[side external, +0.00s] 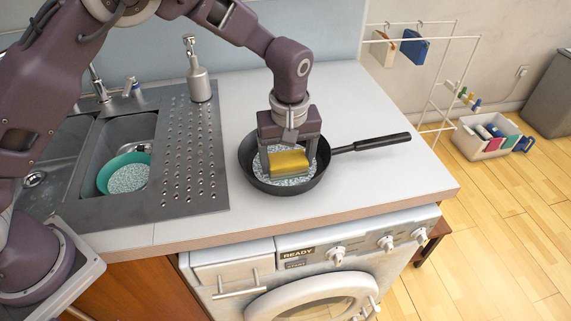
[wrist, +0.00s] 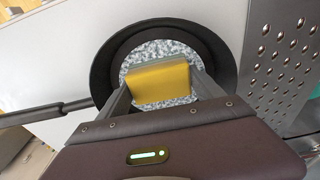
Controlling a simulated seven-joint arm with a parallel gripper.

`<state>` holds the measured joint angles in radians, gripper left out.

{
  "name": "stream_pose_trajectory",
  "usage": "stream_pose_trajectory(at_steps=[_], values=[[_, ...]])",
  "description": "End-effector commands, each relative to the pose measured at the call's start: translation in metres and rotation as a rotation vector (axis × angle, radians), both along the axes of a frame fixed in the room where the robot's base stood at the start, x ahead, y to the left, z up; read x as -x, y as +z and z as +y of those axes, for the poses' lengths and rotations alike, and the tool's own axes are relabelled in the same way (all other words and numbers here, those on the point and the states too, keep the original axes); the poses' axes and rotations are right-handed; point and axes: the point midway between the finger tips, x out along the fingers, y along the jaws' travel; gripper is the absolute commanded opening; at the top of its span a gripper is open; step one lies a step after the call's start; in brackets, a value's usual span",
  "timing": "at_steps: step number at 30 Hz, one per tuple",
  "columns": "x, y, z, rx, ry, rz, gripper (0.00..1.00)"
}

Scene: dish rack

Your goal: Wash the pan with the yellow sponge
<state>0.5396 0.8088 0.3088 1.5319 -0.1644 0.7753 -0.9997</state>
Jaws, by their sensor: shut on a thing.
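The black pan (side external: 247,165) sits on the white counter, its handle pointing right in the side view. Its inside bottom shows a grey-white speckled patch. In the wrist view the pan (wrist: 105,62) has its handle to the left. The yellow sponge (side external: 288,162) is inside the pan, over the speckled patch; it also shows in the wrist view (wrist: 160,82), with a greenish-grey edge. My gripper (side external: 290,168) points down into the pan, shut on the sponge with a finger at each side. Whether the sponge's underside touches the pan bottom is hidden.
Left of the pan are a perforated metal drainboard (side external: 190,150) and a sink holding a teal bowl (side external: 108,172) with a similar speckled patch. A soap dispenser (side external: 199,82) stands behind. The counter (side external: 400,180) right of the pan is clear. A washing machine (side external: 310,262) is below.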

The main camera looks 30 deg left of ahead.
Motion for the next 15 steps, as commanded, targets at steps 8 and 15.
stream_pose_trajectory(at_steps=[8,15], values=[[0.013,-0.001,-0.013,0.000,0.002,0.000,0.11],[-0.011,-0.002,0.011,-0.001,0.002,-0.001,0.11]])
